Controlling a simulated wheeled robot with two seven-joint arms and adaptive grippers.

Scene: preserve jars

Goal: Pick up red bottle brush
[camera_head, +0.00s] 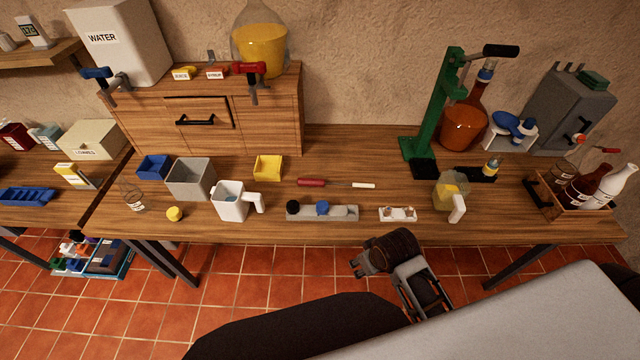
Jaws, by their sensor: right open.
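The red bottle brush (312,182) lies flat on the wooden table, its red handle to the left and a thin rod running right to a white end. Nothing covers it. My right gripper (358,263) is open and empty in front of the table's front edge, below and slightly right of the brush in the picture and well apart from it. My left gripper is not in view.
A grey holder with a black and a blue piece (335,212) and a small pale tray (398,214) lie between brush and front edge. A yellow bin (268,167) stands left, a green press (436,115) right. The table behind the brush is clear.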

